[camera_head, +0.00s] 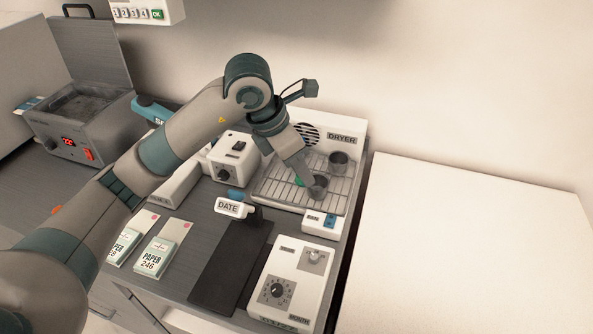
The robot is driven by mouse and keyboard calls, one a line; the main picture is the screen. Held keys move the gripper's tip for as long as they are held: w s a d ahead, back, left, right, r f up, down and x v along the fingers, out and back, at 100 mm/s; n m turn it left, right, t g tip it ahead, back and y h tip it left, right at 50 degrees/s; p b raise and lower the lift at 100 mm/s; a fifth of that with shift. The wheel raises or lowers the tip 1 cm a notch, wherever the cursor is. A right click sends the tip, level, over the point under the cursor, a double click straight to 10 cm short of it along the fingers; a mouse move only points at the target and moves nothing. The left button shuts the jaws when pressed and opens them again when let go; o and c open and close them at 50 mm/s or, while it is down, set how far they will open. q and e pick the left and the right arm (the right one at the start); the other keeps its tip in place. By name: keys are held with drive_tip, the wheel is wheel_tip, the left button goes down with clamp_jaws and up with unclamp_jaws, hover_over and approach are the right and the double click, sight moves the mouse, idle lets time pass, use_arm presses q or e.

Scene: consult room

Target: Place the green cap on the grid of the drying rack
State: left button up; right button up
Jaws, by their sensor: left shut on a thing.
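The drying rack (274,190) is a white tray with a metal grid in front of the panel marked DRYER. My left gripper (309,181) points down over the middle of the grid, shut on the green cap (299,182). Only a small green edge of the cap shows beside the fingers. I cannot tell whether the cap touches the grid. A dark grey cup (319,188) is right beside the fingertips. A second dark grey cup (339,162) stands at the back right of the grid. My right gripper is not in view.
A white box with a knob (233,154) stands left of the rack. A DATE stamp (232,209), a dark mat (231,266), a MONTH dial box (292,285) and PAPER packs (158,255) lie in front. The grid's left part is bare.

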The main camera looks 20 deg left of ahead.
use_arm(q)
drive_tip(key=w+a+f+p, duration=0.1)
drive_tip(key=w+f, duration=0.1)
drive_tip(key=w+a+f+p, duration=0.1)
drive_tip(key=w+a, duration=0.1)
drive_tip(key=w, duration=0.1)
drive_tip(key=w+a+f+p, duration=0.1)
drive_tip(key=w+f, duration=0.1)
drive_tip(key=w, duration=0.1)
drive_tip(key=shift+w+a+f+p, duration=0.2)
drive_tip(key=shift+a+f+p, duration=0.1)
drive_tip(key=shift+a+p, duration=0.05)
drive_tip(key=shift+w+a+f, duration=0.15)
drive_tip(key=shift+w+f, duration=0.1)
wheel_tip(320, 180, down, 3)
drive_tip(key=shift+r+p, duration=0.1)
drive_tip(key=shift+p, duration=0.9)
drive_tip(key=shift+f, duration=0.55)
